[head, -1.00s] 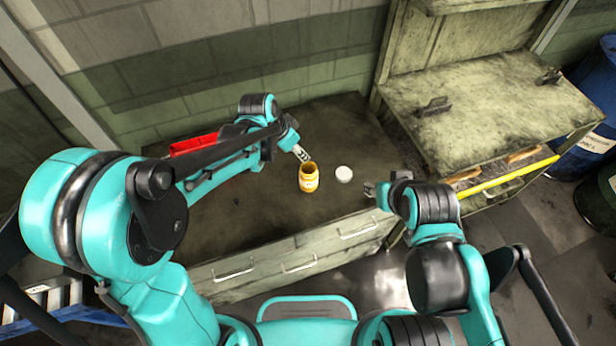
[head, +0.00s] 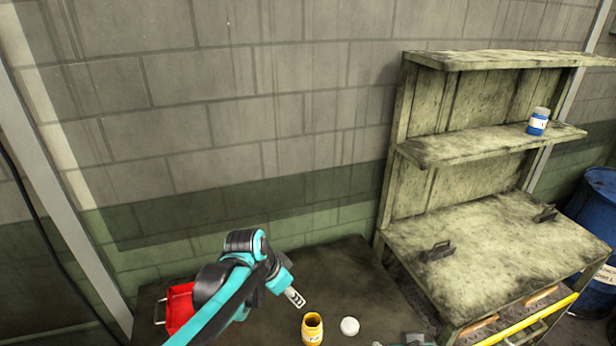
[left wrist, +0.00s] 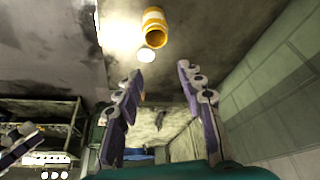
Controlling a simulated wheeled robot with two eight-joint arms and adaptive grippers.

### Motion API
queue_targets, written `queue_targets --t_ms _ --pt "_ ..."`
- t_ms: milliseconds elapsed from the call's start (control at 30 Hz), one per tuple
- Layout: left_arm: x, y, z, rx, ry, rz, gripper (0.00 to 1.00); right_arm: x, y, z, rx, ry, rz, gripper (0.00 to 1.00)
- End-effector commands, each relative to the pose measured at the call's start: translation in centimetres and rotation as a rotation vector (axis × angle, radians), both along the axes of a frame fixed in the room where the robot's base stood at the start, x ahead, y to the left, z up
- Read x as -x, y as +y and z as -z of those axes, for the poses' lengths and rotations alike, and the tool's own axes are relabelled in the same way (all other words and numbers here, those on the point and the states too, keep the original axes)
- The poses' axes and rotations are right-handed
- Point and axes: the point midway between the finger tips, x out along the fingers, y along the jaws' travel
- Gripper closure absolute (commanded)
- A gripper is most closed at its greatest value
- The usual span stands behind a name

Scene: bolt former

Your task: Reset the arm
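My left arm reaches in from the left in the head view. Its gripper (head: 295,298) is above the dark tabletop, just left of the open yellow jar (head: 312,328). In the left wrist view the left gripper's fingers (left wrist: 160,72) are spread apart with nothing between them. The yellow jar (left wrist: 155,28) and the white round lid (left wrist: 147,54) lie beyond the fingertips there. In the head view the lid (head: 349,326) rests right of the jar. Only a sliver of my right gripper (head: 380,344) shows at the bottom edge, so its fingers cannot be judged.
A red bin (head: 178,305) stands on the dark tabletop (head: 345,275) behind my left arm. A worn cabinet (head: 490,245) with handles stands at the right. Its upper shelf (head: 465,147) holds a blue jar with a pale lid (head: 538,122). A blue barrel (head: 597,210) is at far right.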

Motion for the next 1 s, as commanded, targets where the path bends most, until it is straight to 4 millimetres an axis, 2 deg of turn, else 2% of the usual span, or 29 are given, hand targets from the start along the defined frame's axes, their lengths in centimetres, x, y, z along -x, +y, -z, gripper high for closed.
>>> queue_targets --t_ms 133,267,400,600,800,1000 --pt "1.6 1.7 0.5 -0.001 -0.014 -0.086 0.61 0.0 0.0 1.6 0.0 0.0 0.0 0.6" --pt "4.8 4.8 1.7 0.002 -0.046 -0.256 0.61 0.0 0.0 4.2 0.0 0.0 0.0 0.6" --pt "8.9 8.4 3.9 0.02 -0.096 -0.472 0.61 0.0 0.0 7.2 0.0 0.0 0.0 0.6" --pt "13.5 12.1 7.6 0.063 -0.168 -0.719 0.61 0.0 0.0 10.3 0.0 0.0 0.0 0.6" --pt "15.5 13.7 9.5 0.093 -0.209 -0.836 0.61 0.0 0.0 11.5 0.0 0.0 0.0 0.6" --pt "15.7 13.9 9.5 0.099 -0.214 -0.853 0.61 0.0 0.0 11.4 0.0 0.0 0.0 0.6"
